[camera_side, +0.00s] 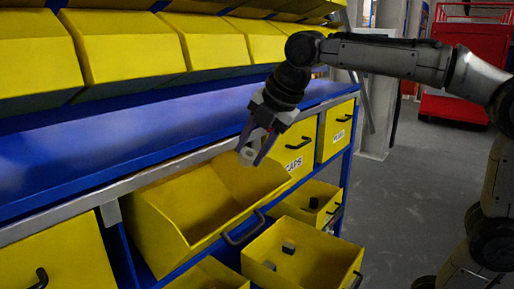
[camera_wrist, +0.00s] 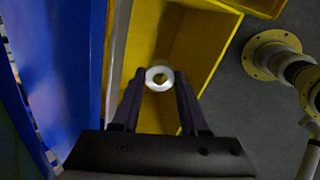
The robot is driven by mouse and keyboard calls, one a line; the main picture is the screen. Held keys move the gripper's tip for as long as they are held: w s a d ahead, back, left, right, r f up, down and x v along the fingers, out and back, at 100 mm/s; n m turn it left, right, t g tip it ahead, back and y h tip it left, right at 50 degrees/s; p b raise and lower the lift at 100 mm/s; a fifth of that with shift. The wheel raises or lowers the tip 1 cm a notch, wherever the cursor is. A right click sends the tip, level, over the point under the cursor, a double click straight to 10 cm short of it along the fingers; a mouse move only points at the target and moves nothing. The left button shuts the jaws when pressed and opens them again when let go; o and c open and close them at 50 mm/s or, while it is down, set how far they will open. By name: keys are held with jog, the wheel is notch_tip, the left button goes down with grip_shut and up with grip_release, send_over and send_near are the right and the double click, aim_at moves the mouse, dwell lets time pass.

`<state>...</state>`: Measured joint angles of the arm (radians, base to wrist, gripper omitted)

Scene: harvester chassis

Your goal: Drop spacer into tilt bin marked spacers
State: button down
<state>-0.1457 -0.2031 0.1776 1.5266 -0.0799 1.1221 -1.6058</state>
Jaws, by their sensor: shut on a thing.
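The spacer (camera_side: 248,155) is a small white ring held between the fingertips of my gripper (camera_side: 254,150). A yellow tilt bin (camera_side: 165,232) is tipped open below the gripper. The gripper is above this bin's back right part, and the bin's yellow inside (camera_wrist: 205,50) fills the middle of the wrist view. No label can be read on this open bin.
A closed yellow bin (camera_side: 305,135) with a label reading CAPS is right of the open bin. Lower yellow bins (camera_side: 275,235) hold a few small dark and light parts. A blue shelf (camera_side: 120,135) runs behind, under a row of yellow bins (camera_side: 120,45).

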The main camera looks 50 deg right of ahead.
jog(key=shift+c, duration=1.8)
grip_release()
jog(key=shift+r, duration=0.1)
jog(key=v, duration=1.3)
jog(key=shift+s+r, duration=0.2)
jog(key=shift+r, duration=0.05)
